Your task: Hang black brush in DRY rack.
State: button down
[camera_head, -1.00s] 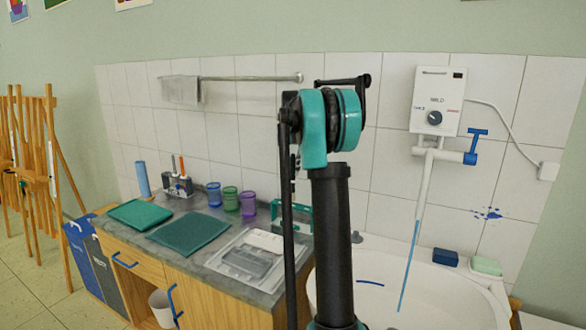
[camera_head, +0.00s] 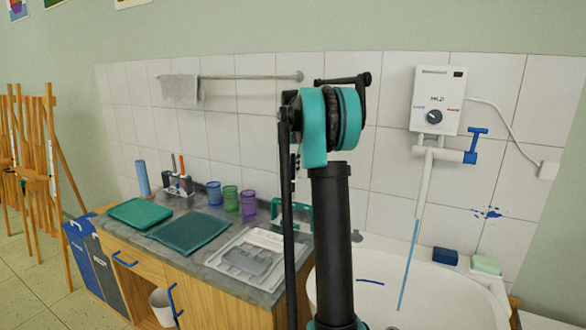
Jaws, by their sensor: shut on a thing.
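My arm stands upright in the middle of the view, with its black column and teal joint close to the camera. I cannot make out my gripper; the arm hides much of what lies behind it. I cannot see the black brush. A small grey holder (camera_head: 177,187) stands at the back left of the counter, with thin upright handles in it, one of them orange. I cannot read any DRY label on it. A teal frame-like shape (camera_head: 276,209) is partly hidden behind my arm, and I cannot tell what it is.
A white basin (camera_head: 445,300) lies right of my arm. A towel rail (camera_head: 240,78) and a water heater (camera_head: 436,100) are on the wall.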

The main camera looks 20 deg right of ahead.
aim_at(293, 192)
jog(key=shift+f, duration=0.2)
dwell(0.3)
jog(key=shift+f, duration=4.55)
jog(key=c, duration=0.9)
grip_release()
